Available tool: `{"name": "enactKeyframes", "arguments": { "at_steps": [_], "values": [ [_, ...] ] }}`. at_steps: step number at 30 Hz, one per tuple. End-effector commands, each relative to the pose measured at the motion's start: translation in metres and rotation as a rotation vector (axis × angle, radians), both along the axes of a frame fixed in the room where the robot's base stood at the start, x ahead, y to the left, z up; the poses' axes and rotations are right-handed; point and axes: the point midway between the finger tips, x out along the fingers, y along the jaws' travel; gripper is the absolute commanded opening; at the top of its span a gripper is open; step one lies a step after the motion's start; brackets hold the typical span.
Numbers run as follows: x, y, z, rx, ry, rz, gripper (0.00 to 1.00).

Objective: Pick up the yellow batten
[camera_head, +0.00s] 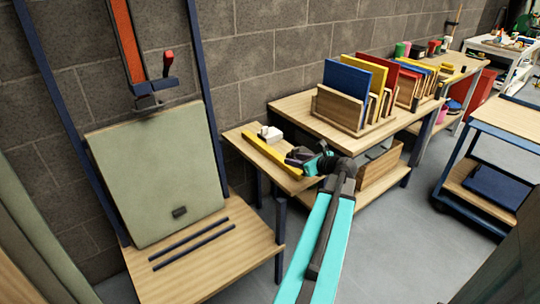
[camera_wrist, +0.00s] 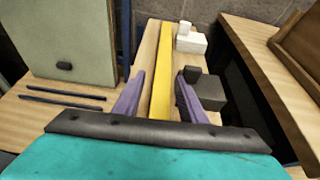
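The yellow batten (camera_head: 264,151) is a long thin bar lying on a small wooden table (camera_head: 240,133). In the wrist view the yellow batten (camera_wrist: 162,72) runs lengthwise away from me, passing between my fingers. My gripper (camera_head: 297,159) is over the near end of the batten. In the wrist view my gripper (camera_wrist: 158,82) is open, with one purple finger on each side of the batten and gaps visible between. Its height above the table is hard to tell. The batten's near end is hidden by my gripper's body.
White blocks (camera_wrist: 190,40) stand right of the batten's far end. Dark grey blocks (camera_wrist: 208,92) sit close beside the right finger. A pale upright panel (camera_head: 155,175) stands at left. A rack of coloured boards (camera_head: 350,80) stands on the bench at right.

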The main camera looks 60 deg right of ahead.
Motion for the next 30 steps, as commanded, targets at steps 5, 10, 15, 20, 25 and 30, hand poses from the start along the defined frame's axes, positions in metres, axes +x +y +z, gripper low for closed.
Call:
{"name": "enactKeyframes", "arguments": {
  "at_steps": [5,10,15,20,25,30],
  "values": [
    [-0.006,-0.005,0.005,0.006,-0.012,-0.017,0.38],
    [-0.005,-0.005,0.004,0.005,-0.011,-0.016,0.38],
    [-0.003,-0.005,0.003,0.005,-0.011,-0.014,0.38],
    [0.008,-0.010,-0.002,0.006,-0.010,-0.012,0.38],
    [0.029,-0.017,-0.012,0.006,-0.011,-0.011,0.38],
    [0.051,-0.024,-0.021,0.006,-0.010,-0.012,0.38]
  ]
}}
